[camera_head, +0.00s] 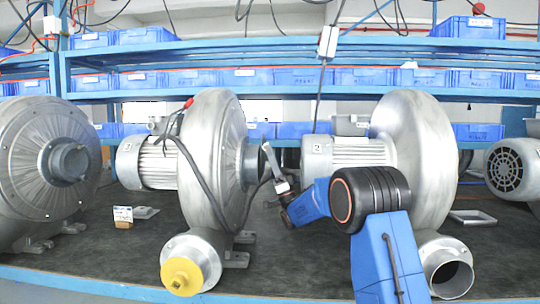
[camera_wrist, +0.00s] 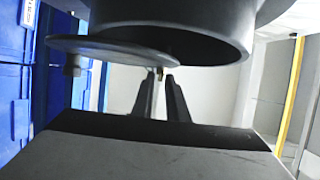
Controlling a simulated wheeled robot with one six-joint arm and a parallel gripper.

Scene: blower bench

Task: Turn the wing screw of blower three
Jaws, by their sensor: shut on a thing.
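The blower (camera_head: 217,150) left of centre has a silver round housing, a ribbed motor with a small number plate, and a short dark inlet pipe (camera_head: 252,163) facing right. My gripper (camera_head: 270,153) is at this pipe's open end. In the wrist view the dark pipe (camera_wrist: 170,35) fills the top, with a flat round disc (camera_wrist: 110,50) below its mouth. My gripper's two fingers (camera_wrist: 161,78) close on a small screw (camera_wrist: 160,73) at the disc's right edge. The screw is mostly hidden between the fingertips. Another screw (camera_wrist: 73,70) is at the disc's left edge.
Another blower (camera_head: 45,160) is at far left. A cable (camera_head: 200,175) hangs across the middle blower. A yellow cap (camera_head: 181,276) covers its outlet. Blue bins (camera_head: 145,36) line the shelves behind.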

